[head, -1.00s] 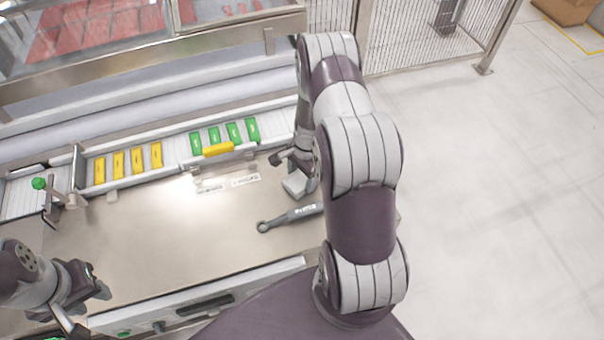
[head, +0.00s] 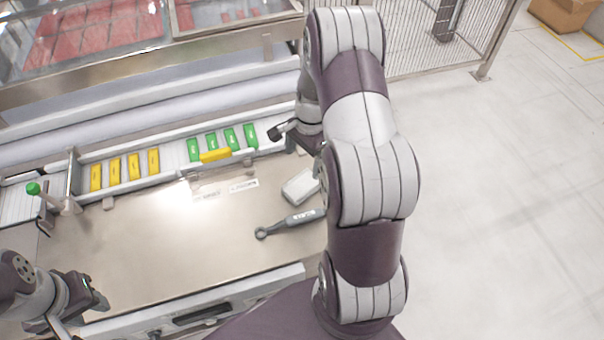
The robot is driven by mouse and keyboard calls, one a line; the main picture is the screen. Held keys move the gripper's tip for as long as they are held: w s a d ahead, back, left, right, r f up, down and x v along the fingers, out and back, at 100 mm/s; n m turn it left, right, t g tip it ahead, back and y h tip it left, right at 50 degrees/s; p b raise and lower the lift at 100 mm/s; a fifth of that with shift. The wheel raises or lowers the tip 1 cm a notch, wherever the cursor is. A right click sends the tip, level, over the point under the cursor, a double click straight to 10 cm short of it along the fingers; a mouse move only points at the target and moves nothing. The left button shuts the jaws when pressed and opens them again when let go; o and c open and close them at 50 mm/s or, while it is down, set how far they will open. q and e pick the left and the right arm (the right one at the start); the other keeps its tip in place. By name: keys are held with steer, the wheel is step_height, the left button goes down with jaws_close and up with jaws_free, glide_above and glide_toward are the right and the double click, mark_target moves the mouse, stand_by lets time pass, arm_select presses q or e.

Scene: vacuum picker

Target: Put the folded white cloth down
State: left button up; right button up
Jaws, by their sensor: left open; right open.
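The folded white cloth (head: 300,186) lies flat on the steel worktop (head: 150,245), near its right end; its right side is partly hidden by my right arm. My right gripper (head: 278,133) is above and behind the cloth, apart from it, and looks empty; one finger shows and the rest is hidden by the arm. My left gripper (head: 98,300) is at the lower left over the worktop's front edge, open and empty, well away from the cloth.
A grey wrench-like tool (head: 290,223) lies just in front of the cloth. Behind, a conveyor holds several yellow packs (head: 134,167) and green packs (head: 230,139), with a yellow bar (head: 216,155) at its edge. A green-knobbed post (head: 33,188) stands left. The worktop's middle is clear.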

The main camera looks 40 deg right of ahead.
steer(key=s+a+r+n, duration=0.5)
steer(key=a+n, duration=0.3)
steer(key=s+a+r+n+t+h, duration=0.1)
steer(key=s+a+r+n, duration=0.3)
steer(key=a+n, duration=0.4)
steer(key=shift+s+r+n, duration=0.4)
steer(key=shift+s+n, duration=0.05)
steer(key=shift+n, duration=0.15)
